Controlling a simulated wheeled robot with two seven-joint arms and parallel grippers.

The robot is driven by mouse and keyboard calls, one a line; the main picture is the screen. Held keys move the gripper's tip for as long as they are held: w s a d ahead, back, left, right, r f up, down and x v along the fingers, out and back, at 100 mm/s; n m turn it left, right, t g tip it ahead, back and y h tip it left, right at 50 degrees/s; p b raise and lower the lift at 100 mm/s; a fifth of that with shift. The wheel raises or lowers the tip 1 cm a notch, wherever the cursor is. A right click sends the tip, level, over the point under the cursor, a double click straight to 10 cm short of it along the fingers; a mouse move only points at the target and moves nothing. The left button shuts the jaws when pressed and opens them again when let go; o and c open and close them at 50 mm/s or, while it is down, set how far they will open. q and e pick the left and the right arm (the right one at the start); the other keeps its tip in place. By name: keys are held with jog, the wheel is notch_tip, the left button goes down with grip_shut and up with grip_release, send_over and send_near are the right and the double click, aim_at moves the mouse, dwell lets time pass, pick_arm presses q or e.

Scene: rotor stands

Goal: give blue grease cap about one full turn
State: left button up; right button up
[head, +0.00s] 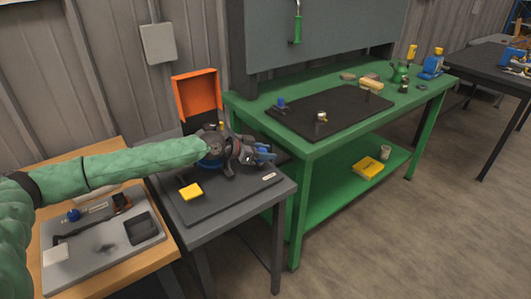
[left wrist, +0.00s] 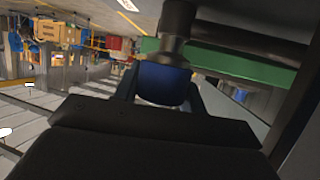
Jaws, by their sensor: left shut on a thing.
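The blue grease cap (left wrist: 165,84) sits between the fingers of my left gripper in the left wrist view, against the end of a dark cylindrical part (left wrist: 178,25). My left gripper (left wrist: 163,92) is shut on the cap, with one finger on each side. In the head view my left gripper (head: 262,154) is over the small dark grey table, at the end of my green-sleeved arm. There I cannot clearly separate the cap from the blue parts around the fingers. My right gripper is not in view.
A yellow block (head: 191,192) lies on the dark grey table (head: 225,207). An orange open bin (head: 197,95) stands behind. The green workbench (head: 318,148) holds a black mat (head: 340,117) with small parts. A wooden table (head: 50,284) at left carries a grey tray (head: 90,262).

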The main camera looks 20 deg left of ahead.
aim_at(265, 149)
pick_arm(q)
jog(key=shift+w+a+r, duration=0.1)
jog(key=o, duration=1)
jog(key=shift+r, duration=0.4)
notch_tip(265, 149, up, 3)
jog(key=shift+f+b, duration=0.15)
jog(key=shift+b, duration=0.4)
jog(key=s+d+r, duration=0.1)
jog(key=d+r, duration=0.1)
jog(key=d, duration=0.1)
jog(key=s+d+r+b, duration=0.1)
jog(key=d+r, duration=0.2)
jog(key=d, duration=0.1)
jog(key=s+d+r, duration=0.1)
jog(key=d+r, duration=0.1)
jog(key=d, duration=0.2)
jog(key=shift+s+d+r, duration=0.15)
jog(key=shift+r, duration=0.05)
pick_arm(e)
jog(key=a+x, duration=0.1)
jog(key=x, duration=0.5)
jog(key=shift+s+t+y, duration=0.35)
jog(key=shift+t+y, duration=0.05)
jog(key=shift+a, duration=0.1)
